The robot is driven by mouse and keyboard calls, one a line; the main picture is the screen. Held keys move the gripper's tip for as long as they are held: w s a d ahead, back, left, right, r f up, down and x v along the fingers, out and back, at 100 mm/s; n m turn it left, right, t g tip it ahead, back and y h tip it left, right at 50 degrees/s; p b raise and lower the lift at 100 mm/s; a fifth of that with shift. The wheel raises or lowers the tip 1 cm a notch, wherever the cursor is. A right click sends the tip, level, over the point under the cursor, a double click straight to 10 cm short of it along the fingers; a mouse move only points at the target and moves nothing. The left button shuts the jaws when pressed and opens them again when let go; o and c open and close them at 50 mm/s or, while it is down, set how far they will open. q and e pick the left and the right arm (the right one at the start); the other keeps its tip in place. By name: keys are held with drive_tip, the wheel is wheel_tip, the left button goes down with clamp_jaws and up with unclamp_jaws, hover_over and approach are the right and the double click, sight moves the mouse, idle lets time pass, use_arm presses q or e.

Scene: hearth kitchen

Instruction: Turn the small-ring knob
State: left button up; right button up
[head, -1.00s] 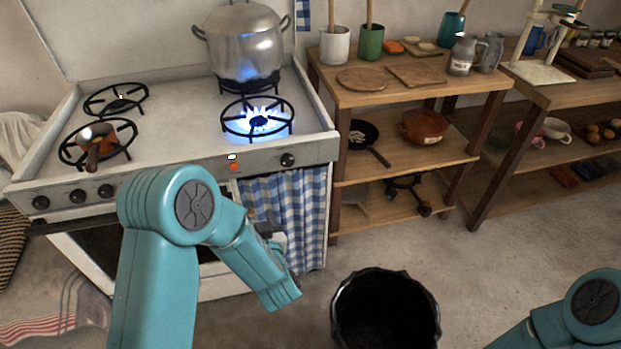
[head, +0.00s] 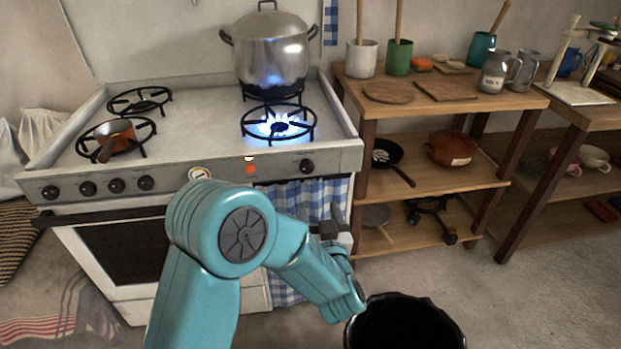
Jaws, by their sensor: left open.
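The stove's front panel (head: 225,172) carries several black knobs. One knob (head: 306,165) sits alone at the right, below the lit front-right burner (head: 279,124). The others stand in a row at the left, such as the left-end knob (head: 51,192) and the right-end knob of that row (head: 146,183). No marking tells me which is the small-ring knob. My left gripper (head: 330,226) is small and dark, below and a little right of the lone knob, in front of the checked curtain and apart from the knob. It is open and empty; my arm partly hides it. My right gripper is out of view.
A steel pot (head: 271,53) stands on the back-right burner. A small copper pan (head: 114,137) sits on the front-left burner, its handle toward me. A black bin (head: 405,322) stands on the floor below my left forearm. Wooden shelves (head: 435,186) stand right of the stove.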

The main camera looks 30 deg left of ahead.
sight(308, 171)
use_arm(q)
drive_tip(key=x, duration=1.3)
drive_tip(key=shift+w+a+b, duration=0.2)
drive_tip(key=shift+b, duration=0.1)
drive_tip(key=c, duration=1.1)
drive_tip(key=shift+o, duration=0.2)
drive_tip(key=shift+f, duration=0.1)
